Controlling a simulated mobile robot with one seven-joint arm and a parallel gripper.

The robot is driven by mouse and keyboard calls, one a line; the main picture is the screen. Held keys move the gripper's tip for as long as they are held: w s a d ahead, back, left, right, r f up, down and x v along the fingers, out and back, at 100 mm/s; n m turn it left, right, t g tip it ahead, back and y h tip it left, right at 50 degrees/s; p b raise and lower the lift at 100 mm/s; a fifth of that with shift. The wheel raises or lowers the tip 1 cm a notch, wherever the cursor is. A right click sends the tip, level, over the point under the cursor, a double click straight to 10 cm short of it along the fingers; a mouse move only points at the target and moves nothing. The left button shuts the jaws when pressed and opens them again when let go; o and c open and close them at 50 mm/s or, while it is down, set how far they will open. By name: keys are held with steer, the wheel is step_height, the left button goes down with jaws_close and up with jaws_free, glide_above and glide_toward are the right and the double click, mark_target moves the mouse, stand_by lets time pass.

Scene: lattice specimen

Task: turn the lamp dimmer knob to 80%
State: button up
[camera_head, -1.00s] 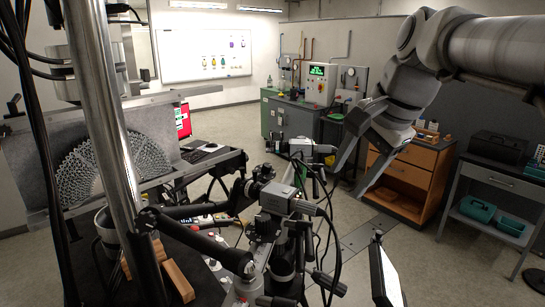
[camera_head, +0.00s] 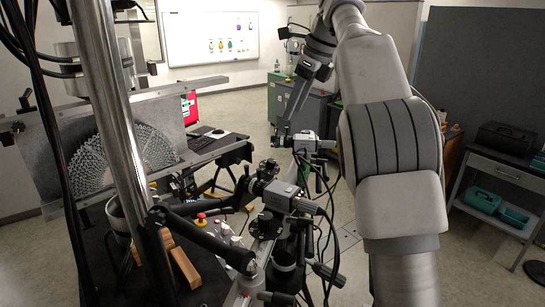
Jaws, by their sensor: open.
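I cannot make out the lamp or its dimmer knob in the head view; any knob there is too small to tell or hidden. My gripper (camera_head: 287,112) is in the upper middle, fingers pointing down, above and behind the rear camera (camera_head: 305,143) on its stand. It looks open and empty; I cannot tell whether it touches anything. A nearer grey camera (camera_head: 290,200) with black cables sits on a stand in the centre.
A lattice specimen (camera_head: 105,155) stands in a frame at left, behind a bright metal column (camera_head: 110,110). Wood blocks (camera_head: 184,268) lie on the bench. My arm covers the right middle, hiding most of the wooden cabinet (camera_head: 452,150). A grey cart (camera_head: 495,170) stands far right.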

mark_target(271, 160)
steer(key=x, duration=1.7)
jaws_close()
